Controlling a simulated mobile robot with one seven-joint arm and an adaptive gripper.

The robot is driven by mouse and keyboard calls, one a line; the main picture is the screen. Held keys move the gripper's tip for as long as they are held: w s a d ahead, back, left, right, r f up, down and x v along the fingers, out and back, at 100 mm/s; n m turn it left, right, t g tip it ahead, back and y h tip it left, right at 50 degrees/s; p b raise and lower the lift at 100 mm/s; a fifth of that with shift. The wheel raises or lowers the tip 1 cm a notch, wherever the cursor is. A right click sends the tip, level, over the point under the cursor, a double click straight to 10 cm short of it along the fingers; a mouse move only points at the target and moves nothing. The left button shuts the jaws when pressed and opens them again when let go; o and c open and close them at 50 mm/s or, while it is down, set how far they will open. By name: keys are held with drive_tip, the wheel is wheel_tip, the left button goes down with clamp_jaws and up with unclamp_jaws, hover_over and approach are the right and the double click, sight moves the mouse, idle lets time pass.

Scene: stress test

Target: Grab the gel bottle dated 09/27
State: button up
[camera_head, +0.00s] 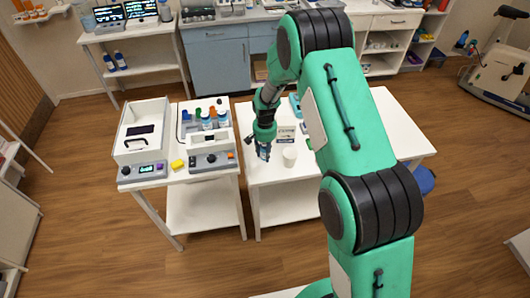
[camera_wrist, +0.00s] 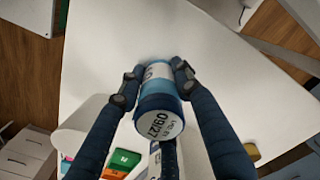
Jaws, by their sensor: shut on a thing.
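My gripper (camera_wrist: 156,80) is shut on a blue and white bottle (camera_wrist: 157,88). A fingertip presses on each side of it in the wrist view. In the head view my gripper (camera_head: 263,149) is over the left part of the white table, and the bottle is mostly hidden between the fingers. I cannot tell how far the bottle is above the tabletop.
A white cup (camera_head: 290,158) and a small labelled box (camera_head: 286,136) are just right of my gripper on the white table (camera_head: 284,176). A left table holds a white open-topped case (camera_head: 141,131), several bottles and a grey device (camera_head: 212,161). A gap separates the tables.

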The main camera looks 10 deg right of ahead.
drive_tip(key=shift+r, duration=0.15)
drive_tip(key=shift+r, duration=0.5)
drive_tip(key=shift+s+r+p, duration=0.2)
drive_tip(key=shift+s+r, duration=0.05)
drive_tip(key=shift+r, duration=0.35)
drive_tip(key=shift+s+r+p, duration=0.2)
drive_tip(key=shift+r, duration=0.4)
drive_tip(key=s+d+r+p, duration=0.1)
drive_tip(key=s, duration=1.4)
drive_tip(key=shift+r, duration=0.2)
